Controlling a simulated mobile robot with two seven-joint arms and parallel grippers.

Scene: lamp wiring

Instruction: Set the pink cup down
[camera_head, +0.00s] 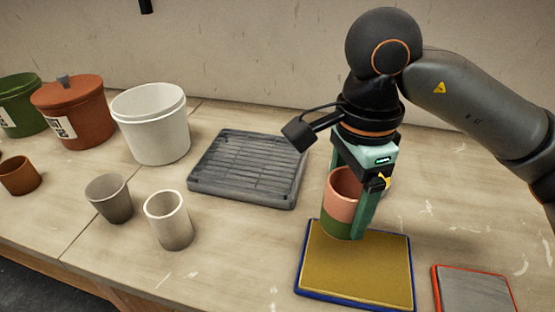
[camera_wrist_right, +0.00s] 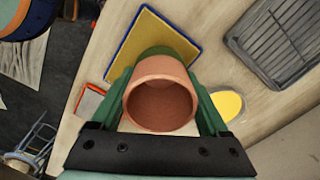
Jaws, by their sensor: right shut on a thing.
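The pink cup (camera_head: 341,200) has a pink upper part and a green lower part. It is upright between the fingers of my right gripper (camera_head: 349,208), which is shut on it. In the right wrist view I look into the cup's open, empty mouth (camera_wrist_right: 161,104), with a green finger on each side. The cup is over the far part of a yellow mat with a blue rim (camera_head: 355,270), which also shows in the right wrist view (camera_wrist_right: 150,32). I cannot tell whether its base touches the mat. My left gripper is not in view.
A grey slatted tray (camera_head: 250,168) lies left of the mat, and a red-edged grey mat (camera_head: 472,291) lies right. A white cup (camera_head: 168,220), grey cup (camera_head: 109,199) and brown cup (camera_head: 19,175) stand left. White (camera_head: 152,125), terracotta (camera_head: 75,112) and green (camera_head: 20,105) containers stand behind.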

